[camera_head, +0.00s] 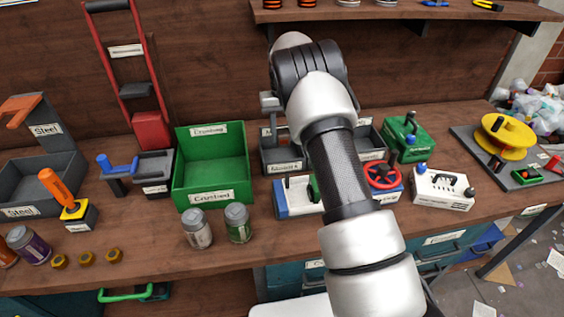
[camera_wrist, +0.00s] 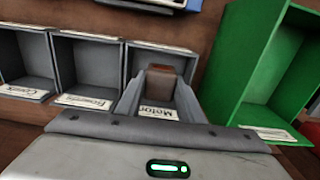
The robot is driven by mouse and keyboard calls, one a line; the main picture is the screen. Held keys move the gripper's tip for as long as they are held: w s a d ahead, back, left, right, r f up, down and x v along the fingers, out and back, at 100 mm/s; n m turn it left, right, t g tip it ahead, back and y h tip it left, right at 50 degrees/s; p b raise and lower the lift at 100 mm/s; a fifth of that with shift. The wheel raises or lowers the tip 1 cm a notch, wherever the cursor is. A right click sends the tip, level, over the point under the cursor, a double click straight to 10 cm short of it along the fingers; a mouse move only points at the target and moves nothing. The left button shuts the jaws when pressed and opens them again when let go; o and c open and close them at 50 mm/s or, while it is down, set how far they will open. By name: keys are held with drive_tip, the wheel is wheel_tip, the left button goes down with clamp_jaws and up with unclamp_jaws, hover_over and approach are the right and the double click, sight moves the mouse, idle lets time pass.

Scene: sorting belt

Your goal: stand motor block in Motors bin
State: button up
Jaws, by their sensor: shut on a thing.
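My gripper (camera_wrist: 162,92) is shut on the motor block (camera_wrist: 163,82), whose brown part shows between the grey fingers in the wrist view. The block is over or inside the grey Motors bin (camera_wrist: 138,58), the compartment beside the green bin. I cannot tell whether it touches the bin floor or stands upright. A white label reading "Motor" (camera_wrist: 158,112) shows between the fingers. In the head view the Motors bin (camera_head: 283,168) is right of the green bin, and my arm hides the bins behind it. The fingertips and block do not show clearly there.
The green bin (camera_wrist: 270,60) has tall walls close to the fingers; it also shows in the head view (camera_head: 212,190). More grey compartments (camera_wrist: 82,65) adjoin the Motors bin. Two jars (camera_head: 238,222) and a blue-and-white device (camera_head: 297,197) stand in front.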

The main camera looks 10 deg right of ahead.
wheel_tip(320, 180, down, 10)
drive_tip(key=shift+w+r, duration=0.1)
idle(0.4)
drive_tip(key=shift+f, duration=0.25)
drive_tip(key=o, duration=1.3)
